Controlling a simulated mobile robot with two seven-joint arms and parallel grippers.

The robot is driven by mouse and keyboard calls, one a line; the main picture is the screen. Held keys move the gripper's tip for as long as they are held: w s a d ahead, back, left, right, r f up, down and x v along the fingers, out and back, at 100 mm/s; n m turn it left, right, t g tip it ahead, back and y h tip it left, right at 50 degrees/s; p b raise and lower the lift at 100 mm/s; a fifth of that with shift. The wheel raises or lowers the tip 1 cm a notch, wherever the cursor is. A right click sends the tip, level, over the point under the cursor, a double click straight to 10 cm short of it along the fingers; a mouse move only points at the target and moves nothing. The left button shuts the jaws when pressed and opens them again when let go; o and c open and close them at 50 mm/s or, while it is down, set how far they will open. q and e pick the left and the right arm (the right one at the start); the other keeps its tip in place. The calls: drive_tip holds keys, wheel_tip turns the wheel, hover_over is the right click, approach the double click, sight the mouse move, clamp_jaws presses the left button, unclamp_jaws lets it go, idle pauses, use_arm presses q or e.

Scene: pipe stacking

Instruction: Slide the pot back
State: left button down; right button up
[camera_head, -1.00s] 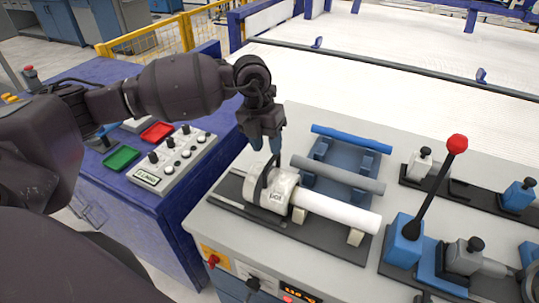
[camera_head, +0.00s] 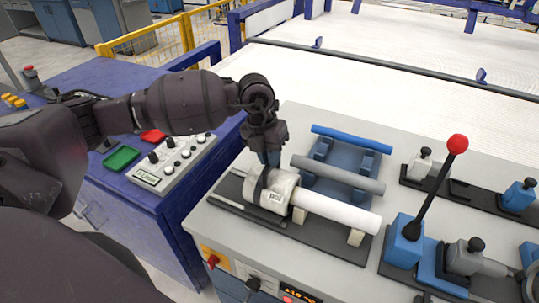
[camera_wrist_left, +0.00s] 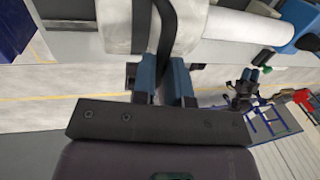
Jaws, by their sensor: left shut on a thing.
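The pot (camera_head: 283,186), a pale cylinder with a small label and a dark handle (camera_head: 260,184), sits on a dark rail at the left end of the white pipe (camera_head: 338,209). The pot and pipe meet end to end; I cannot tell whether the pipe reaches inside. My left gripper (camera_head: 268,158) is above the pot, pointing down, shut on the handle. In the left wrist view the dark handle (camera_wrist_left: 180,28) runs between the blue fingers (camera_wrist_left: 164,80), with the pale pot (camera_wrist_left: 118,28) behind. My right gripper is not in view.
A rack behind the pot holds a grey pipe (camera_head: 338,175) and a blue pipe (camera_head: 350,139). A red-knobbed lever (camera_head: 430,185) and clamps stand at the right. A control box (camera_head: 172,165) and green tray (camera_head: 122,159) lie on the blue bench at left.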

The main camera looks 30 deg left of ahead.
use_arm(q)
drive_tip(key=shift+a, duration=0.25)
drive_tip(key=a, duration=0.9)
drive_tip(key=shift+s+a, duration=0.25)
drive_tip(key=shift+a, duration=0.15)
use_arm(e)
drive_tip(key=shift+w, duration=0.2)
use_arm(q)
drive_tip(key=shift+r, duration=0.1)
drive_tip(key=shift+a, duration=0.1)
drive_tip(key=c, duration=1.1)
unclamp_jaws()
drive_tip(key=shift+a, duration=0.15)
drive_tip(key=shift+c, duration=0.2)
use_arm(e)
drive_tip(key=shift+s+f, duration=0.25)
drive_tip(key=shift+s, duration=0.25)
